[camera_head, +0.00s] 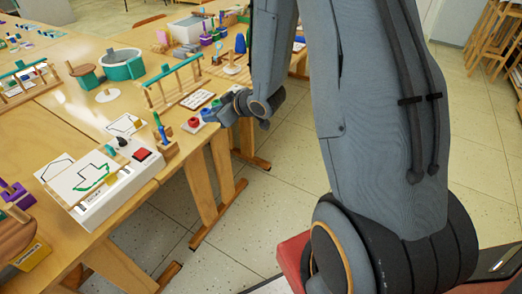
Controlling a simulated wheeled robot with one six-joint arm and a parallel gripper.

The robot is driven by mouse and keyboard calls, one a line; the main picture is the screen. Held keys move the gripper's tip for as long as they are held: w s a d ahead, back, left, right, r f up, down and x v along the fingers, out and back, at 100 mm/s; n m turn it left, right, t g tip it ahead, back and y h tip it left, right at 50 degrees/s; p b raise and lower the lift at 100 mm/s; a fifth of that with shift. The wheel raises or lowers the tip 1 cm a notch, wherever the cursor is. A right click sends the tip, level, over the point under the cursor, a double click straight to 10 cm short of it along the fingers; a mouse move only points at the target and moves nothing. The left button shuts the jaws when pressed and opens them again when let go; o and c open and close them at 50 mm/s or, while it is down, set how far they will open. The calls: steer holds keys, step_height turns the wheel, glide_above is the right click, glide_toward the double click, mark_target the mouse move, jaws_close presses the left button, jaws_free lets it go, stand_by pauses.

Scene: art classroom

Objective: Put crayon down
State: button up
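My arm comes down from the top and ends in my gripper (215,110) at the right edge of the wooden table. The gripper is small and partly turned away, so I cannot tell whether its fingers are open or shut. I cannot make out a crayon in it. A thin blue and green upright stick (159,128), which may be a crayon, stands in a small wooden holder (168,150) left of and nearer than my gripper.
A white box with a red button (142,154) and drawing sheets (85,178) is at the near table edge. A small red piece (193,122) is beside my gripper. A wooden rack (175,85) and teal tub (122,65) stand farther back. Open floor (290,190) lies right of the table.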

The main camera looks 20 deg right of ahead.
steer(key=s+d+r+m+g+h, duration=0.3)
steer(key=s+d+m+g+h, duration=0.3)
steer(key=s, duration=0.6)
steer(key=s+a+r+m+g, duration=0.1)
steer(key=s+g, duration=0.1)
steer(key=s, duration=0.6)
steer(key=s+a+r+g, duration=0.1)
steer(key=s+r+g, duration=0.1)
steer(key=s, duration=0.6)
steer(key=shift+s+r+m+y, duration=0.25)
steer(key=shift+m+y, duration=0.15)
steer(key=shift+a+r+p, duration=0.25)
steer(key=shift+a+p, duration=0.15)
steer(key=shift+a, duration=0.05)
